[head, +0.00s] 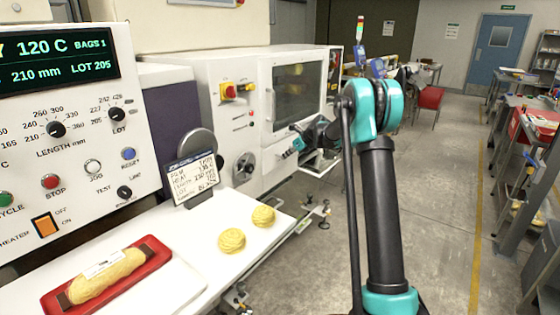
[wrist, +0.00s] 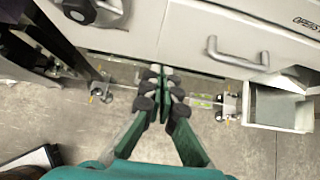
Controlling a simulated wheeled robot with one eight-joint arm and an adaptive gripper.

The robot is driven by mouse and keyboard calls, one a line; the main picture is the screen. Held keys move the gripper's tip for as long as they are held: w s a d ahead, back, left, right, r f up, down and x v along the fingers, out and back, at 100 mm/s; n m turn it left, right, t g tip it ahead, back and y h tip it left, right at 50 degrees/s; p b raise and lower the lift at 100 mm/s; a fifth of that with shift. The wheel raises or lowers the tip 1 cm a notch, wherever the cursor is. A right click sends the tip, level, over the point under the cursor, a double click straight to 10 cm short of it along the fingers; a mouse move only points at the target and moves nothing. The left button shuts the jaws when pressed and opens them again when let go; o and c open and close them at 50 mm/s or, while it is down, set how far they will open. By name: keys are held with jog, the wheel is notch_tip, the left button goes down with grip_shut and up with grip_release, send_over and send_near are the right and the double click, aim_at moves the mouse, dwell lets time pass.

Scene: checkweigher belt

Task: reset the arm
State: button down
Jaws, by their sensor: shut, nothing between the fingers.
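My arm rises at the right of centre in the head view and bends over toward the white machine. My gripper (wrist: 161,85) shows in the wrist view, with its dark fingers close together and nothing between them. It hangs over the floor in front of the machine's lower edge. In the head view the end of my arm reaches left beyond the elbow, beside the machine, and the fingertips are too small there to judge.
A white cabinet machine (head: 205,80) stands near my arm's end; its handle (wrist: 238,54) and an open tray (wrist: 280,110) show below. A white table (head: 190,250) holds a red tray (head: 62,300), two yellow pieces (head: 231,240) and a sign card (head: 191,178).

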jog(key=s+d+n+h, duration=0.1)
jog(key=s+d+n, duration=0.25)
jog(key=s, duration=0.45)
jog(key=s+d+r+n+h, duration=0.1)
jog(key=s+d+n, duration=0.25)
jog(key=s, duration=0.45)
jog(key=s+d+n+h, duration=0.1)
jog(key=s+d+n, duration=0.1)
jog(key=s+n, duration=0.45)
jog(key=s+d+f+n+h, duration=0.1)
jog(key=s+d+f+n, duration=0.2)
jog(key=s, duration=0.7)
jog(key=s+d+f+n+h, duration=0.1)
jog(key=s+d+f+n, duration=0.2)
jog(key=s, duration=0.8)
jog(key=s+d+f+n+g+h, duration=0.1)
jog(key=s+n, duration=0.4)
jog(key=s, duration=0.5)
notch_tip(320, 180, down, 3)
jog(key=d+h, duration=0.1)
jog(key=d, duration=0.1)
jog(key=shift+s+d+r+n, duration=0.15)
jog(key=shift+d+r+n, duration=0.05)
jog(key=shift+d+n, duration=0.15)
